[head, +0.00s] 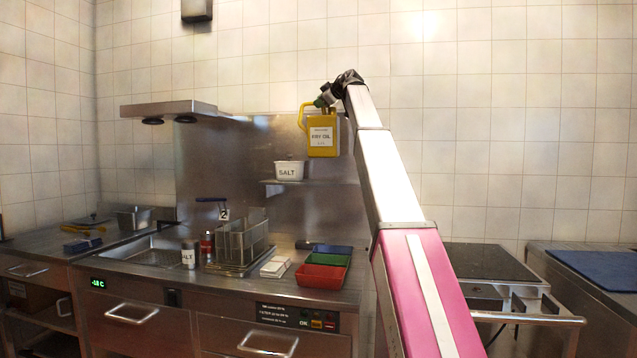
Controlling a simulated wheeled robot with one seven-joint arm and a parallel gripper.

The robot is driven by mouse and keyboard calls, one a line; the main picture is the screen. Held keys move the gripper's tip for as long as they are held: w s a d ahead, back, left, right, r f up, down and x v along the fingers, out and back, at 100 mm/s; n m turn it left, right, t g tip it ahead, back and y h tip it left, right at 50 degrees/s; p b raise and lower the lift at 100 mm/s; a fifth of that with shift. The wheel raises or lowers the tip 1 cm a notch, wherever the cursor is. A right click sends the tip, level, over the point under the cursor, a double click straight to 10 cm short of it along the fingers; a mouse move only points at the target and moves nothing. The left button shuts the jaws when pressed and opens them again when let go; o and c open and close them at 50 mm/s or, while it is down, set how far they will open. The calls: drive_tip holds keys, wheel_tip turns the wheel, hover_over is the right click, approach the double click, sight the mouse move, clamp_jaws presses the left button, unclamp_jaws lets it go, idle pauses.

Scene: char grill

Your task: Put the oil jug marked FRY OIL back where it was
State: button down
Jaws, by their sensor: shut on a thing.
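The yellow oil jug (322,151) has a white label reading FRY OIL and hangs upright in the head view. My gripper (326,97) is at the top of the jug, shut on it; the arm partly hides the fingers and the exact grip. The jug's handle points left. The jug appears above the level of the small steel wall shelf (318,182), with a visible gap between its base and the shelf. How far it is from the wall cannot be told.
A white SALT tub (289,171) stands on the shelf's left part. The shelf right of it looks bare. A steel hood (170,107) juts out at left. The counter below holds a fryer basket (243,240), red tray (320,276) and green tray (328,260).

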drive_tip(key=shift+w+d+r, duration=0.2)
drive_tip(key=shift+w+d, duration=0.05)
drive_tip(key=shift+w, duration=0.05)
drive_tip(key=w+d+f, duration=0.5)
drive_tip(key=d+f, duration=0.5)
drive_tip(key=f, duration=0.1)
drive_tip(key=shift+w, duration=0.25)
drive_tip(key=shift+f, duration=0.15)
drive_tip(key=c, duration=1)
unclamp_jaws()
drive_tip(key=shift+o, duration=0.2)
